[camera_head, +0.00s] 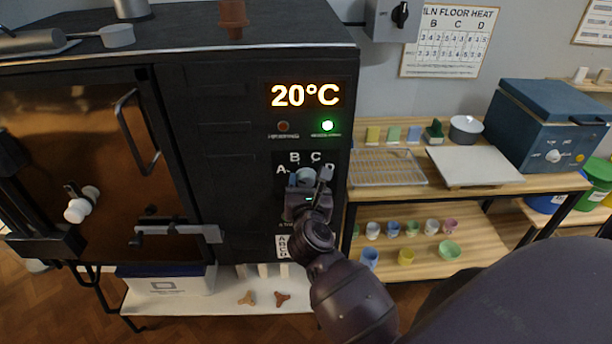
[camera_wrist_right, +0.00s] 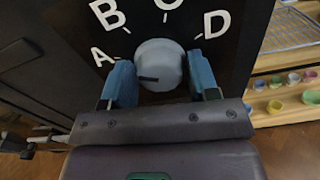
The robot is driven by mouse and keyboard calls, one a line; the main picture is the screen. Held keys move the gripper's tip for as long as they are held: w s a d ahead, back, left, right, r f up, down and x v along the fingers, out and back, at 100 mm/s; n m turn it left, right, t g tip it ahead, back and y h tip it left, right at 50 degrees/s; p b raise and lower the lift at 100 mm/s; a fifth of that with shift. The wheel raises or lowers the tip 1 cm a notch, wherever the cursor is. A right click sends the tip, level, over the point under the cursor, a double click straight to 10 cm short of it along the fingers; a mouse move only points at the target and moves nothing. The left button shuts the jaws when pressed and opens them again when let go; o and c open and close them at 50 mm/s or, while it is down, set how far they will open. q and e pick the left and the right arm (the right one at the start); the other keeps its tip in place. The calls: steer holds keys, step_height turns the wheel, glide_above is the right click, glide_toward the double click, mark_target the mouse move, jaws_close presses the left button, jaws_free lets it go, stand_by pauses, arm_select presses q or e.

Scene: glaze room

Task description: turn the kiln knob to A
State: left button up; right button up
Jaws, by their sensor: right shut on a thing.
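The kiln (camera_head: 230,110) is a large black box with a lit 20°C display. Its round grey knob (camera_wrist_right: 158,62) sits on a black panel with white letters A, B, C and D around it. In the head view the knob (camera_head: 305,176) is partly covered by my right gripper (camera_head: 309,181). In the right wrist view the blue fingers of that gripper (camera_wrist_right: 160,80) stand on either side of the knob, shut on it. The knob's dark mark lies on its lower left and points left, a little below the tick of A. My left gripper is not in view.
A wooden bench (camera_head: 370,205) with a wire rack (camera_head: 388,167), small cups and a blue box (camera_head: 550,125) stands right of the kiln. The kiln door handle (camera_head: 138,130) sticks out at left. A white shelf (camera_head: 210,297) lies below.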

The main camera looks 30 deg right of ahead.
steer(key=shift+n, duration=0.6)
steer(key=o, duration=0.8)
steer(key=b+v, duration=0.1)
steer(key=v, duration=0.9)
steer(key=shift+s+a+b, duration=0.25)
steer(key=shift+b, duration=0.15)
steer(key=shift+n, duration=0.3)
